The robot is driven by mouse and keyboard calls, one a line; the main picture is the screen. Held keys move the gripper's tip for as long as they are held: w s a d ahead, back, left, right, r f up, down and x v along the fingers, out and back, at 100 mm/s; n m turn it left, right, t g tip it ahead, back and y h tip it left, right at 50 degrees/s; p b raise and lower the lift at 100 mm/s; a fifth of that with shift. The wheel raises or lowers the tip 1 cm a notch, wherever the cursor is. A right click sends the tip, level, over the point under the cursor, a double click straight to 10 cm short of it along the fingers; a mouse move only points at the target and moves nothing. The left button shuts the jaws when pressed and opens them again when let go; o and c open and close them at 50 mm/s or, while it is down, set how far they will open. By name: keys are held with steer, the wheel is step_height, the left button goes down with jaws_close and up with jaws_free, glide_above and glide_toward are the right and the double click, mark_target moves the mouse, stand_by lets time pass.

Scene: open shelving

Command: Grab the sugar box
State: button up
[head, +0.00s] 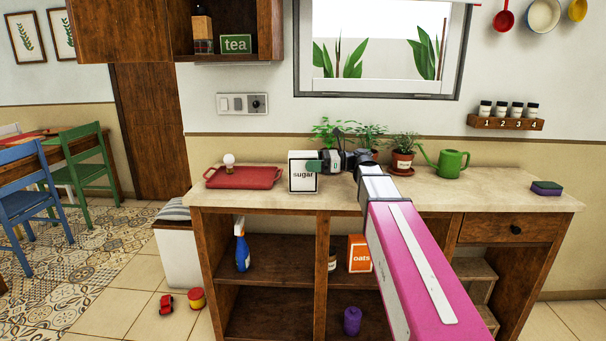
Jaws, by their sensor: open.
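The white sugar box (302,184), with a dark border and the word "sugar", stands upright on the pale countertop (255,202), left of its middle. My gripper (323,163) is open at the box's upper right side, at the end of my arm reaching in from the lower right. A green part of the gripper overlaps the box's edge in the picture. I cannot tell whether it touches the box. Part of the box's right edge is hidden by the gripper.
A red tray (243,177) with a small round white item (229,160) is left of the box. Potted plants (403,158), a green watering can (452,163) and a sponge (546,187) are to the right. Open shelves below hold a spray bottle (242,248) and an oats box (359,252).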

steer(key=shift+a, duration=0.65)
steer(key=c, duration=1.4)
steer(key=shift+o, duration=0.2)
